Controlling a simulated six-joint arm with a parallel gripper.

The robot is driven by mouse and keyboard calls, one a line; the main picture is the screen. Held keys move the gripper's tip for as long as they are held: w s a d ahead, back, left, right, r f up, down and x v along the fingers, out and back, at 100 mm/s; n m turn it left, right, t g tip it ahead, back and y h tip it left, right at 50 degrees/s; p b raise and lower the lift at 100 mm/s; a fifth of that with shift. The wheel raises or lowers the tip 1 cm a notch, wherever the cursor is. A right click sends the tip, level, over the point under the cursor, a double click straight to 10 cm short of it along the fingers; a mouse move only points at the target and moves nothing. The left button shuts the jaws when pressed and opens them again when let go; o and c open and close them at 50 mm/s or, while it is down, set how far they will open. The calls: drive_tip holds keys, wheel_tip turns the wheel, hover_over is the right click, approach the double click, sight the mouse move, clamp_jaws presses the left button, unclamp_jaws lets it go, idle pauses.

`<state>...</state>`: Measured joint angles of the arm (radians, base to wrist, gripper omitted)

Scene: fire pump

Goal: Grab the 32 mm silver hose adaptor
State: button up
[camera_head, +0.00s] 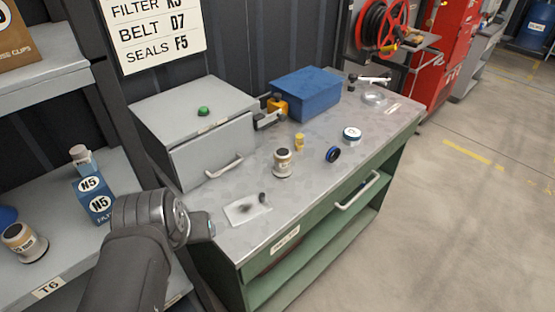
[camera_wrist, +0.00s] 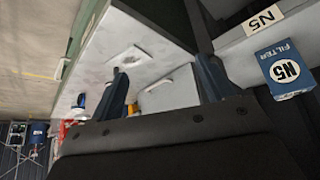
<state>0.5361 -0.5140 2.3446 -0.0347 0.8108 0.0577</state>
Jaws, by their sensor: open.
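Several small parts stand on the workbench in the head view. A silver-cream cylinder with a label band (camera_head: 283,162) stands upright mid-bench; a similar one (camera_head: 22,241) sits on the left shelf. A low silver-white round part with dark blue (camera_head: 352,133) lies towards the right, near a dark blue ring (camera_head: 333,154). No size marking is readable, so I cannot tell which is the 32 mm adaptor. My gripper is at the bench's left end, mostly hidden behind my wrist. In the wrist view my gripper (camera_wrist: 163,82) is open, its two fingers apart with nothing held.
The workbench (camera_head: 225,185) holds a grey drawer cabinet (camera_head: 200,125), a blue box (camera_head: 305,92), a small brass part (camera_head: 299,141), a glass dish (camera_head: 374,97) and a stained white sheet (camera_head: 246,209). The blue N5 filter box (camera_head: 94,195) stands on the left shelf near my arm.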

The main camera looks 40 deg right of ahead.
drive_tip(key=w+d+r+m+g, duration=0.1)
drive_tip(key=w+d+r+m, duration=0.2)
drive_tip(key=d, duration=0.4)
drive_tip(key=w+d+r+g, duration=0.1)
drive_tip(key=w+d+r, duration=0.1)
drive_tip(key=w+d, duration=0.35)
drive_tip(key=m+g+h, duration=0.1)
drive_tip(key=m, duration=0.3)
approach(282, 152)
drive_tip(key=x, duration=0.5)
drive_tip(key=s+x, duration=0.1)
drive_tip(key=x, duration=0.1)
drive_tip(key=shift+f, duration=0.25)
drive_tip(key=shift+w+x, duration=0.2)
drive_tip(key=shift+x, duration=1.1)
drive_tip(key=shift+w+x, duration=0.2)
drive_tip(key=shift+x, duration=1.1)
drive_tip(key=shift+c, duration=0.2)
drive_tip(key=shift+r, duration=0.1)
drive_tip(key=c, duration=1.2)
drive_tip(key=shift+r, duration=0.1)
